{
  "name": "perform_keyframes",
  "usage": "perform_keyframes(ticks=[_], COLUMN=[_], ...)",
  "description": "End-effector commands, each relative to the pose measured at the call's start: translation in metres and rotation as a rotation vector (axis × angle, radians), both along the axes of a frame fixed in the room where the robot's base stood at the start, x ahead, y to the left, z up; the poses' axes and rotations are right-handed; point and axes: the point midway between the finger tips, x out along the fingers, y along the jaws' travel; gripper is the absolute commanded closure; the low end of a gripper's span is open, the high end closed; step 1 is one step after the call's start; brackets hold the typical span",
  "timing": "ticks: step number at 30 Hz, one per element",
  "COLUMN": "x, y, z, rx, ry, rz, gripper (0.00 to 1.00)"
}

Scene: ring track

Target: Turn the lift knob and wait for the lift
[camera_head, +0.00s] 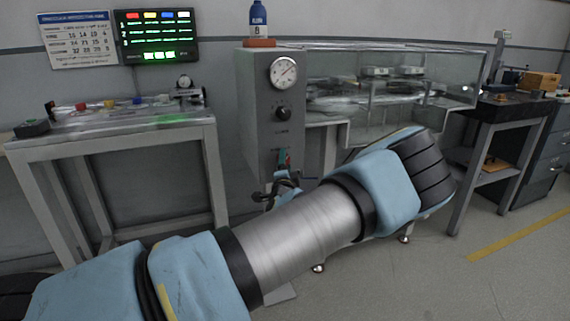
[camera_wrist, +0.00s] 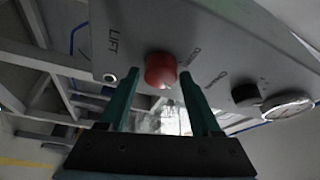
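The red lift knob (camera_wrist: 160,69) sits on the grey panel (camera_wrist: 205,45) beside the printed word LIFT in the wrist view. My gripper (camera_wrist: 158,78) points at the panel with its two green fingers apart. The fingertips are on either side of the knob, with a small gap visible at the left finger; contact on the right is unclear. In the head view my gripper (camera_head: 284,172) is at the lower front of the grey cabinet (camera_head: 256,110), and the knob is mostly hidden there.
Above on the cabinet are a black knob (camera_head: 283,113) and a round gauge (camera_head: 284,72). A blue bottle (camera_head: 259,20) stands on top. A glass-walled tank (camera_head: 400,75) adjoins it at right. A workbench (camera_head: 110,135) stands at left, a dark table (camera_head: 510,110) at right.

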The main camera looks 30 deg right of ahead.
Motion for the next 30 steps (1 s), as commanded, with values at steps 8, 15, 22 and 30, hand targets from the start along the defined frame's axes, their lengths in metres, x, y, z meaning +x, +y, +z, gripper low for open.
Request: perform_keyframes(ticks=[8, 15, 22, 30], x=[0.000, -0.009, -0.046, -0.085], y=[0.001, 0.005, 0.025, 0.046], z=[0.000, -0.002, -0.007, -0.012], rx=[0.000, 0.001, 0.000, 0.000], ry=[0.001, 0.001, 0.002, 0.001], rz=[0.002, 0.001, 0.001, 0.000], gripper=[0.19, 0.19, 0.19, 0.19])
